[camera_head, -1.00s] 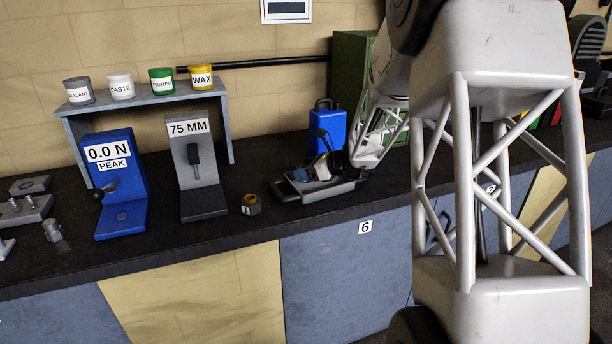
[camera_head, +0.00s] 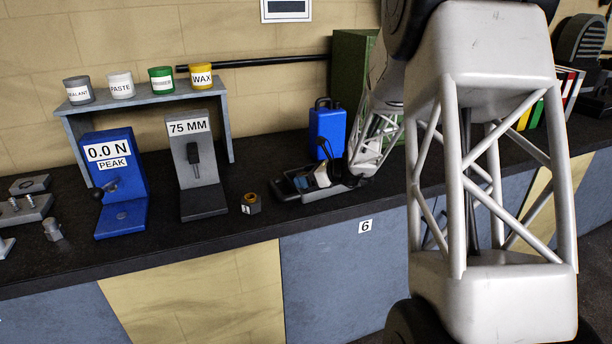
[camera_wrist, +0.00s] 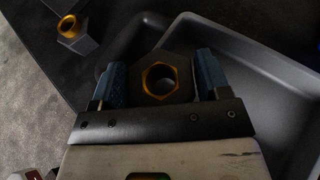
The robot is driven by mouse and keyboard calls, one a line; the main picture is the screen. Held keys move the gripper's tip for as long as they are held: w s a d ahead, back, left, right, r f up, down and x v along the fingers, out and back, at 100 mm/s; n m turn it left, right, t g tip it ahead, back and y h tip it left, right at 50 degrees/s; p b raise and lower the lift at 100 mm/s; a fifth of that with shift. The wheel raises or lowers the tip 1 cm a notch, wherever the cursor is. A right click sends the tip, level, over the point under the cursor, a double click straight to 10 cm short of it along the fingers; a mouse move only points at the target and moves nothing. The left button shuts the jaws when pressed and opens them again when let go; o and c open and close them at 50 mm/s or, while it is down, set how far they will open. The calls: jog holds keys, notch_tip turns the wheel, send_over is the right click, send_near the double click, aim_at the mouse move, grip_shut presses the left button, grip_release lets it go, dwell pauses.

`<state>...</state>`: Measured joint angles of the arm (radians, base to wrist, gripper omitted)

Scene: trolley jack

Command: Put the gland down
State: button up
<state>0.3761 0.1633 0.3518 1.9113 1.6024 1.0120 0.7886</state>
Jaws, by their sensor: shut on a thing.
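The gland, a dark hexagonal nut with a brass-coloured ring in its bore (camera_wrist: 182,64), sits between the blue fingers of my gripper (camera_wrist: 160,74) in the wrist view. My gripper is shut on it at its two sides. A grey shallow tray (camera_wrist: 262,62) lies beside and partly beneath the gland; I cannot tell whether they touch. In the head view my gripper (camera_head: 303,182) is low over the tray (camera_head: 332,191), and the held gland is too small and hidden to make out.
A second similar hex piece stands on the black bench left of the tray (camera_head: 250,204), also in the wrist view (camera_wrist: 76,34). A grey 75 MM stand (camera_head: 197,165) and blue PEAK gauge (camera_head: 118,185) stand further left. A blue case (camera_head: 327,128) is behind the gripper.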

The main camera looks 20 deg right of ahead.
jog(key=shift+f, duration=0.1)
jog(key=o, duration=1.4)
jog(key=shift+f, duration=0.1)
jog(key=shift+c, duration=0.2)
jog(key=shift+r, duration=0.6)
jog(key=shift+s+d+r, duration=0.15)
jog(key=shift+s+d, duration=0.05)
jog(key=shift+d, duration=0.05)
jog(key=v, duration=1.1)
jog(key=shift+s+d+r, duration=0.1)
jog(key=shift+r, duration=0.05)
